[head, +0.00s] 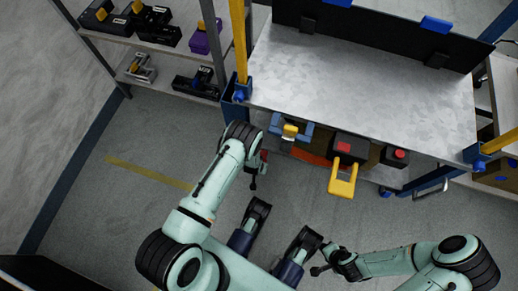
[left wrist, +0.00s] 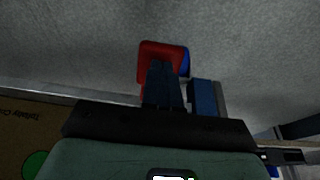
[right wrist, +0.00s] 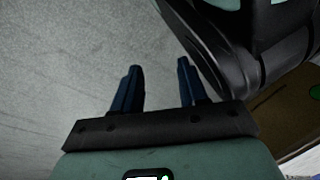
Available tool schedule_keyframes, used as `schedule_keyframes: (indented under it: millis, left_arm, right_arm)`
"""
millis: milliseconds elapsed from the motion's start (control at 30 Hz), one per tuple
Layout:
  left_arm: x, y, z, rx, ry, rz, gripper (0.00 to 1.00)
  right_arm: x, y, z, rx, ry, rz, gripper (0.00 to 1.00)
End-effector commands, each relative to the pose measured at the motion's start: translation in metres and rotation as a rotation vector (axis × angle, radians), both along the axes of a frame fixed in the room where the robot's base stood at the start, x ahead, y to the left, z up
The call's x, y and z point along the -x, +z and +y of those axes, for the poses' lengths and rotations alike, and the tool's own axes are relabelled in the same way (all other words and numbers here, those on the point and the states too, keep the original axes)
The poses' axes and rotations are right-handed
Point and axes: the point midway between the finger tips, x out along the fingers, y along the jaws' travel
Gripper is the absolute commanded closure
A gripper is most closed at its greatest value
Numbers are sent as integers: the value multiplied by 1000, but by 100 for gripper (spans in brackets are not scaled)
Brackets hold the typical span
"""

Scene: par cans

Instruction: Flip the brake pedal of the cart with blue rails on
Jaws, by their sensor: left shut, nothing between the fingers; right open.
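The cart with blue rails shows its grey metal top (head: 350,85) in the head view, with blue fittings at its corners. A red pedal (left wrist: 148,48) with a blue part beside it shows in the left wrist view, over the grey floor. The fingers of my left gripper (left wrist: 164,68) are shut and empty, and overlap the pedal in that view; I cannot tell whether they touch it. In the head view my left gripper is low by the cart's left front corner, mostly behind my arm. My right gripper (right wrist: 160,75) is open and empty, away from the cart.
Tools stand on the cart's lower level, one with a yellow handle (head: 343,186) sticking out in front. A shelf (head: 125,45) with black and purple cases is at the back left. Open floor with a yellow stripe (head: 145,172) lies to the left.

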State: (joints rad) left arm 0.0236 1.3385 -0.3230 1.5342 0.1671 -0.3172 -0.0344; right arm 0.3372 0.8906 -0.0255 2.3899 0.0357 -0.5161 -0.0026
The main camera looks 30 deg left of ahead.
Motion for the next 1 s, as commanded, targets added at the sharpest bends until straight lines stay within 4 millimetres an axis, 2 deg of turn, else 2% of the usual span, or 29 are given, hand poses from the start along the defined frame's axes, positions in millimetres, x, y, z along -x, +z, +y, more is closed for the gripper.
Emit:
schedule_keyframes:
  millis: [400, 833, 1000]
  left_arm:
    - [2, -9, -1, 0, 0, 1, 100]
    - [2, -8, 0, 0, 0, 0, 100]
    - [1, -2, 1, 0, 0, -1, 100]
  right_arm:
    - [14, -10, -1, -3, -4, 47, 57]
    - [13, -9, -1, -3, -3, 44, 57]
    - [7, -3, -1, -2, -1, 21, 57]
